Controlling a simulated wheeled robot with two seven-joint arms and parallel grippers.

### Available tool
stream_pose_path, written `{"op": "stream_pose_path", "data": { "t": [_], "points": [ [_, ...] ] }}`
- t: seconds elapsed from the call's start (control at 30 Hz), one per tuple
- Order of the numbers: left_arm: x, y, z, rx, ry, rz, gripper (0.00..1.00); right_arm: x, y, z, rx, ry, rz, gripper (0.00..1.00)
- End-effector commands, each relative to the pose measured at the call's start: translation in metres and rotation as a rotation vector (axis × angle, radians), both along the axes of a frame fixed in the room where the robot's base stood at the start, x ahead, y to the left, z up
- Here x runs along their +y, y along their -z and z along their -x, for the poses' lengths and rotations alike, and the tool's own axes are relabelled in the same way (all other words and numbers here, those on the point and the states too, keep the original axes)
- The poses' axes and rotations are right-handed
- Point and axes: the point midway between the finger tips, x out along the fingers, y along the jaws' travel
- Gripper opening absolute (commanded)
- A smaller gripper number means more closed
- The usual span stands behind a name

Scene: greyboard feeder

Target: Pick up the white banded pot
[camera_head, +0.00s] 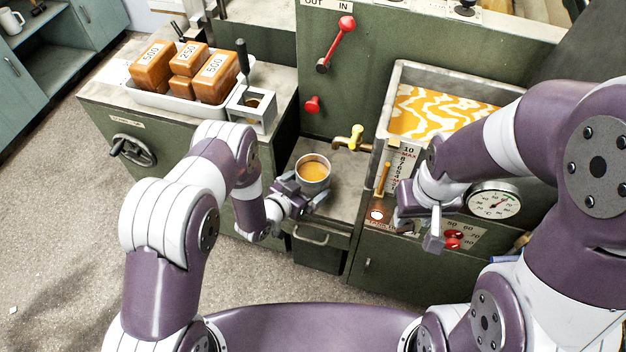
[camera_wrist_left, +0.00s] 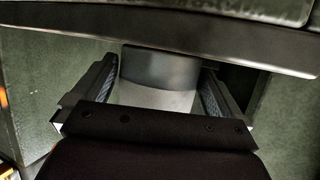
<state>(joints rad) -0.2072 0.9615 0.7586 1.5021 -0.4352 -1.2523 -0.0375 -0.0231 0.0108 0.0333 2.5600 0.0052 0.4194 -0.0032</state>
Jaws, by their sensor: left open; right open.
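The white banded pot (camera_head: 314,184) stands on a ledge below a brass tap, with amber liquid inside. My left gripper (camera_head: 304,195) is open at its near side, its fingers reaching to either side of it. In the left wrist view the pot (camera_wrist_left: 157,98) shows a dark grey band above a white part, between the two open fingers (camera_wrist_left: 155,90). I cannot tell whether either finger touches it. My right gripper (camera_head: 420,226) is open and empty, in front of the panel at the right.
A brass tap (camera_head: 349,138) is just behind the pot. A tank (camera_head: 440,110) of orange and white material stands to the right, with a round gauge (camera_head: 494,202) below. A white tray (camera_head: 180,100) of amber blocks is at the left. A drawer (camera_head: 321,246) lies below the ledge.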

Motion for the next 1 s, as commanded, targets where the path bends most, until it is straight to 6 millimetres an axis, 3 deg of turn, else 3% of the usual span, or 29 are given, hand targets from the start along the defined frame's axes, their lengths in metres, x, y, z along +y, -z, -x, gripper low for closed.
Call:
{"op": "stream_pose_path", "data": {
  "t": [0.3,0.5,0.77,1.0],
  "points": [
    [-0.007,0.005,-0.01,0.002,-0.002,0.001,1.0,0.0,0.002,0.0,0.0,0.0,0.0,0.43],
    [-0.007,0.004,-0.01,-0.001,-0.002,0.001,0.44,0.0,0.002,0.0,0.0,0.0,0.0,0.43],
    [-0.006,0.002,-0.01,-0.001,-0.002,0.001,0.44,0.0,0.001,0.0,0.0,0.0,0.0,0.43],
    [-0.004,-0.027,-0.008,-0.003,-0.002,0.001,0.44,0.0,-0.007,0.0,0.0,0.0,0.0,0.43]
  ]
}}
